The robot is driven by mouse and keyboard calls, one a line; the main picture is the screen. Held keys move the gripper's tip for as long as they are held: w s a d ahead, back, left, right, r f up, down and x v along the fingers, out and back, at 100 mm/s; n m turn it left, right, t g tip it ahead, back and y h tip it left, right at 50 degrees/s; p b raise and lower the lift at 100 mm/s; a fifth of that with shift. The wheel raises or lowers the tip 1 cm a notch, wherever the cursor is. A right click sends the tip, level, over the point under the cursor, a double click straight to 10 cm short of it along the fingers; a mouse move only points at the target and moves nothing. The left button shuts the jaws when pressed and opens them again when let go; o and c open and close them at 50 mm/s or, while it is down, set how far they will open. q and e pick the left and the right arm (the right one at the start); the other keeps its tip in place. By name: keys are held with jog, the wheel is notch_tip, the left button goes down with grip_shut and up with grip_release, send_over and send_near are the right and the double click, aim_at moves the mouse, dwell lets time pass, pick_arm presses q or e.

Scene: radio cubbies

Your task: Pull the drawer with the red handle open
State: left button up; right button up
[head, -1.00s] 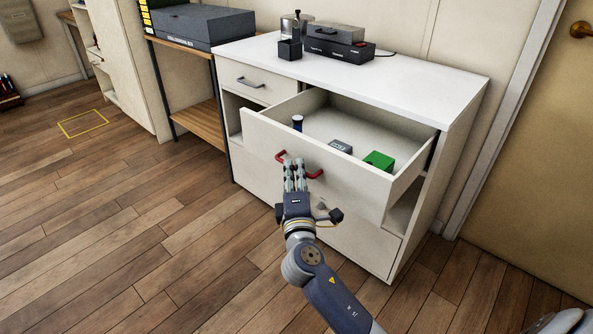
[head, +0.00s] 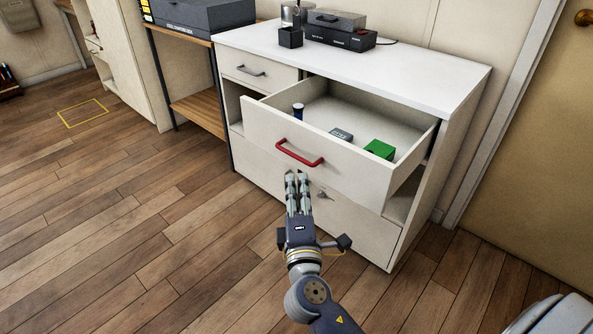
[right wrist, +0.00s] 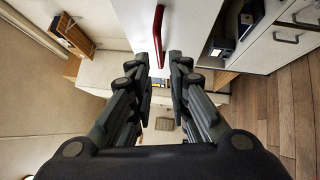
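The drawer (head: 345,170) with the red handle (head: 299,153) stands pulled out of the white cabinet. It holds a small dark-blue object with a light top (head: 298,110), a grey box (head: 341,135) and a green block (head: 379,150). My right gripper (head: 297,177) is just below and in front of the handle, apart from it. In the right wrist view the red handle (right wrist: 157,36) lies beyond the fingertips, and the fingers (right wrist: 166,58) are apart with nothing between them. My left gripper is not in view.
The white cabinet (head: 420,75) has a small grey-handled drawer (head: 255,72) at upper left and a lower front with a keyed lock (head: 322,194). The wooden floor (head: 150,230) at left is clear.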

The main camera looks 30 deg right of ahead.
jog(key=shift+v, duration=1.7)
jog(key=shift+d+f, duration=0.1)
